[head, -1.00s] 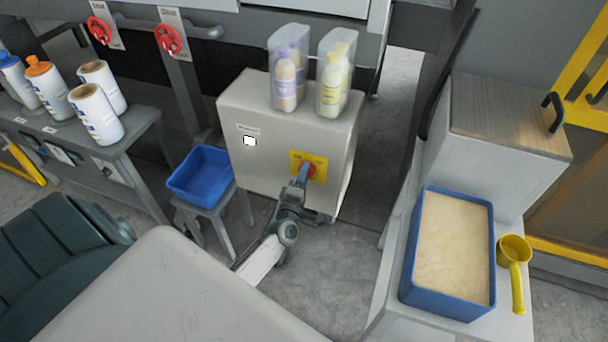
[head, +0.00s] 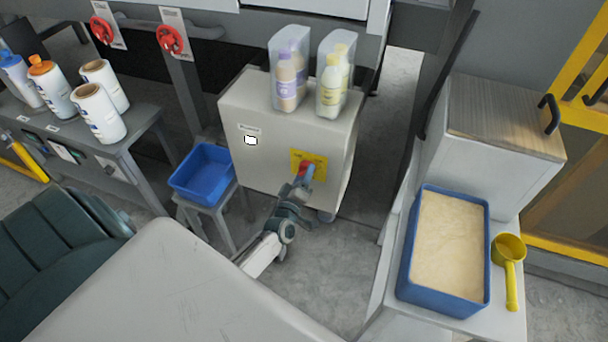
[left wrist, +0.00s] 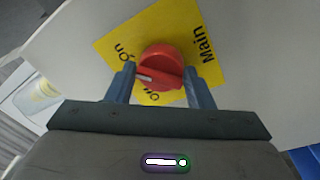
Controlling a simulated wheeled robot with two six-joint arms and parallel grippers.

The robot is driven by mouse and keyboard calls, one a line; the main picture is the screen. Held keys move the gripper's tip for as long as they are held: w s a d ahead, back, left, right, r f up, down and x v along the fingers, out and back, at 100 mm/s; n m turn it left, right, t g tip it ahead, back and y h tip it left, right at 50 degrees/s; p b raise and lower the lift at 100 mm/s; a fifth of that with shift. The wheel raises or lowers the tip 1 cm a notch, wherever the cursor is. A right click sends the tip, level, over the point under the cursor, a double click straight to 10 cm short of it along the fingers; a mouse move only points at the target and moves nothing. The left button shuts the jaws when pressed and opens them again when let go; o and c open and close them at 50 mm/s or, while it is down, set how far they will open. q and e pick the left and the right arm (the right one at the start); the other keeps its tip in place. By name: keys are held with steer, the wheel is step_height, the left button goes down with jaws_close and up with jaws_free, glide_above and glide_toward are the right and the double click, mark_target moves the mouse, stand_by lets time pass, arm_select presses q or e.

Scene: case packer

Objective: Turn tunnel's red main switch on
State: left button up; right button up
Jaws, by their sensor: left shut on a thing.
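The red main switch (left wrist: 165,62) is a round knob with a raised grip on a yellow plate (head: 319,161). The plate is on the front of a beige cabinet (head: 240,172). In the left wrist view the plate reads "On", "Off" and "Main". The knob's white mark points to the left, between the "On" and "Off" words. My left gripper (left wrist: 160,88) has one finger on each side of the knob and is shut on it. In the head view the gripper (head: 302,182) partly covers the knob. My right gripper is not in view.
Two clear holders with bottles (head: 291,66) stand on the cabinet. A blue bin (head: 203,172) on a stool is to its left. A blue tub (head: 443,300) and a yellow scoop (head: 510,250) are on the right. Two red handles (head: 171,40) hang at the back left.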

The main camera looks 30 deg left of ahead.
arm_select(q)
steer(key=shift+s+f, duration=0.1)
steer(key=shift+f, duration=0.15)
steer(key=shift+c, duration=0.2)
steer(key=o, duration=0.8)
steer(key=shift+o, duration=0.8)
steer(key=shift+r, duration=0.1)
steer(key=b+v, duration=0.1)
steer(key=v, duration=0.9)
steer(key=shift+s, duration=0.35)
